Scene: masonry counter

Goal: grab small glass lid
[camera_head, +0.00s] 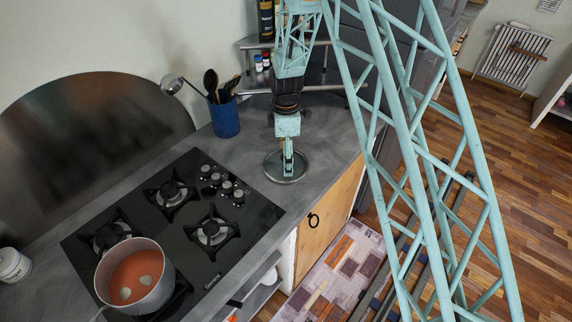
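The small glass lid (272,170) lies flat on the grey counter, right of the stove's knobs. It is round with a thin rim, and its middle is hidden by my gripper. My gripper (288,172) points straight down over the centre of the lid, at its knob. The fingers look narrow and close together from this side. The knob is hidden, so I cannot tell whether the fingers are shut on it.
A black gas stove (185,215) fills the counter on the left, with a pot of red soup (135,278) on its front-left burner. A blue utensil holder (224,118) stands behind the lid. A corner shelf (258,43) stands at the back. The counter's front edge is right of the lid.

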